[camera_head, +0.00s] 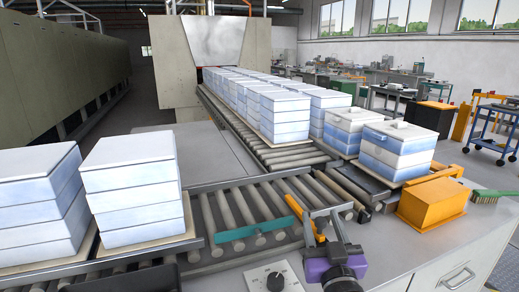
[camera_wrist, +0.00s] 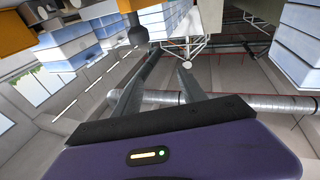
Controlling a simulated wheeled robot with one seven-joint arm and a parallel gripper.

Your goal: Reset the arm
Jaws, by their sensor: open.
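My gripper (camera_head: 333,226) is at the bottom centre of the head view, above the front edge of the roller conveyor. Its purple wrist body is below the fingers. In the wrist view my gripper (camera_wrist: 169,62) shows two dark fingers spread apart, with nothing held between them. The wrist view is tilted, with the boxes at the top and the building wall and pipe beyond the fingers.
Stacked white-blue boxes (camera_head: 134,185) stand on the left conveyor. More stacks (camera_head: 397,150) stand at right, and a long row (camera_head: 285,110) leads to the furnace (camera_head: 212,45). A teal bar (camera_head: 255,230) lies across the rollers. An orange block (camera_head: 432,203) and green brush (camera_head: 493,196) are at right.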

